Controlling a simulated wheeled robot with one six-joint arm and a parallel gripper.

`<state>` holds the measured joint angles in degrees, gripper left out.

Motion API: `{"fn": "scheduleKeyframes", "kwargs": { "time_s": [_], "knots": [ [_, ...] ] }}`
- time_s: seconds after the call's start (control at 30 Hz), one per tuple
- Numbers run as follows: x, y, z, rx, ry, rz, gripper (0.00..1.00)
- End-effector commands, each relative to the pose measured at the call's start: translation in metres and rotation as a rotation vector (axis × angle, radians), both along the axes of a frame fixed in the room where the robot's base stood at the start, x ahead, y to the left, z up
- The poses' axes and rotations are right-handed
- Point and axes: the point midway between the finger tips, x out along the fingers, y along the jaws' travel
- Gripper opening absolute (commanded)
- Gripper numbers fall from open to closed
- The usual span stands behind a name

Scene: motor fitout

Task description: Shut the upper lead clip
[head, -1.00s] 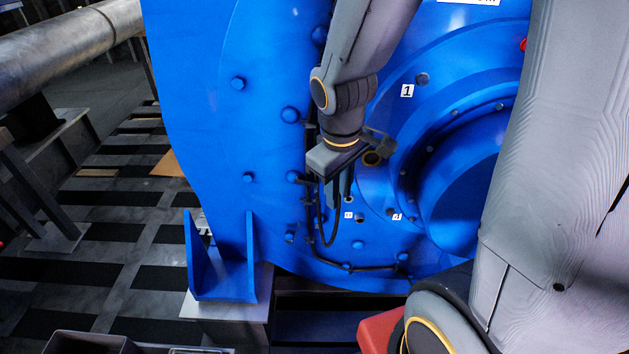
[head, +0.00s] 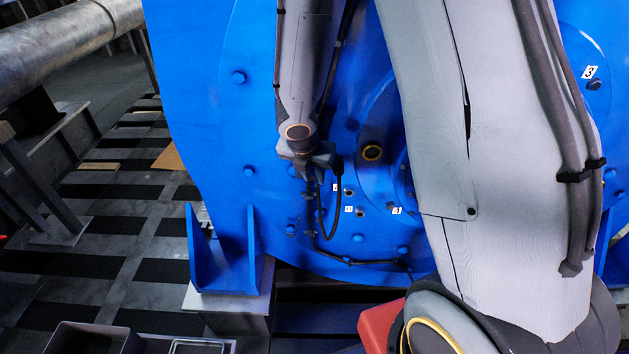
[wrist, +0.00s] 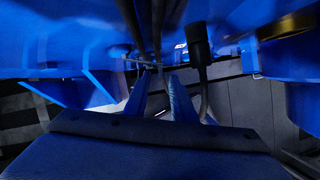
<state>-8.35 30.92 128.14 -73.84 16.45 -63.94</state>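My gripper (head: 308,172) is at the blue motor face in the head view, pointing down over the upper part of the dark lead run. In the wrist view its two fingers (wrist: 158,76) stand apart with a narrow gap and nothing clearly held between them. A small dark clip (head: 308,195) sits on the run just below the gripper; I take it as the upper lead clip, and cannot tell whether it is open or shut. A lower clip (head: 310,233) is farther down. Dark leads (wrist: 157,30) pass beyond the fingertips in the wrist view.
A black lead plug (head: 338,167) with a looping cable hangs close right of the gripper; it also shows in the wrist view (wrist: 198,45). A blue foot bracket (head: 225,262) stands lower left.

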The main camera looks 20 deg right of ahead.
Motion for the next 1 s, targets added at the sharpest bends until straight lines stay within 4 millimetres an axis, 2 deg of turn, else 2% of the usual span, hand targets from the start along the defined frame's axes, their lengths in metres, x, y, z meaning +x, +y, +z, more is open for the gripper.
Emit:
{"fn": "scheduleKeyframes", "kwargs": {
  "time_s": [0.03,0.2,0.53,0.7,1.0],
  "knots": [
    [0.002,-0.002,-0.009,0.0,0.001,0.0,0.23],
    [0.007,-0.005,-0.022,0.001,0.001,-0.001,0.23],
    [0.008,-0.006,-0.024,0.001,0.0,-0.002,0.23],
    [0.008,-0.006,-0.024,0.001,0.0,-0.002,0.0],
    [0.008,-0.006,-0.024,0.001,0.0,-0.002,0.0]
  ]
}}
